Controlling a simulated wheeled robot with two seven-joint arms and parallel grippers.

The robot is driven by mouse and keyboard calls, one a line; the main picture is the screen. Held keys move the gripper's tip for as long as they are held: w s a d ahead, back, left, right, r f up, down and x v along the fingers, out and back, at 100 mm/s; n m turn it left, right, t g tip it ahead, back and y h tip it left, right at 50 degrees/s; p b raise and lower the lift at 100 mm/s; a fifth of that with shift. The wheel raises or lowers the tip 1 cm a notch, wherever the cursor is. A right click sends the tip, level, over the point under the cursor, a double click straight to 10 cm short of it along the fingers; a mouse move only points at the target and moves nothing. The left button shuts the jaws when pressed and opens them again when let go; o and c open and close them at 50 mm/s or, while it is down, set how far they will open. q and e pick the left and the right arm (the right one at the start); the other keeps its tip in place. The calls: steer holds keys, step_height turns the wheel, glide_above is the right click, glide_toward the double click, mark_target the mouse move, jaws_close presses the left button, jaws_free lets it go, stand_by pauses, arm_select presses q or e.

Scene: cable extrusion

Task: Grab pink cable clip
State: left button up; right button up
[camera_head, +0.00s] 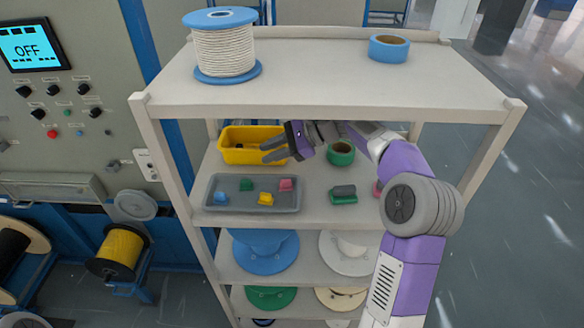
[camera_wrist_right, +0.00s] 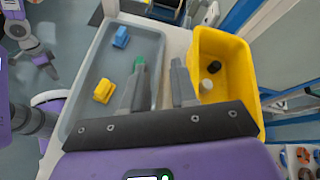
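The pink cable clip (camera_head: 286,184) lies at the back right of a grey tray (camera_head: 222,205) on the shelf below the top. The tray also shows in the right wrist view (camera_wrist_right: 88,75), but I cannot see the pink clip there. My right gripper (camera_head: 266,151) is above the shelf, behind and above the pink clip, in front of a yellow bin. Its fingers are apart with nothing between them, as the right wrist view also shows (camera_wrist_right: 160,68). My left gripper is not in view.
The tray also holds blue (camera_head: 221,197), green (camera_head: 246,184) and yellow (camera_head: 265,198) clips. The yellow bin (camera_head: 232,156) stands behind it. Green tape (camera_head: 341,154) and a green item (camera_head: 343,197) are to the right. The top shelf (camera_head: 330,90) overhangs this space.

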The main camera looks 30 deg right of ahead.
mark_target(288, 180)
steer(key=s+d+f+m, duration=0.1)
steer(key=s+d, duration=0.1)
steer(key=d, duration=0.1)
steer(key=s+d+f+m+y+p, duration=0.1)
steer(key=s+d+f, duration=0.1)
steer(key=s+d, duration=0.1)
steer(key=s+d+f+m+g+p, duration=0.1)
steer(key=s+d+f, duration=0.1)
steer(key=d, duration=0.1)
steer(key=shift+s+d+y, duration=0.15)
steer(key=shift+d+y, duration=0.05)
steer(key=shift+y, duration=0.1)
steer(key=shift+a+f, duration=0.1)
steer(key=shift+a, duration=0.15)
steer(key=x, duration=0.6)
steer(key=shift+a, duration=0.4)
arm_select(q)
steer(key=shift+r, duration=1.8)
arm_select(e)
jaws_close()
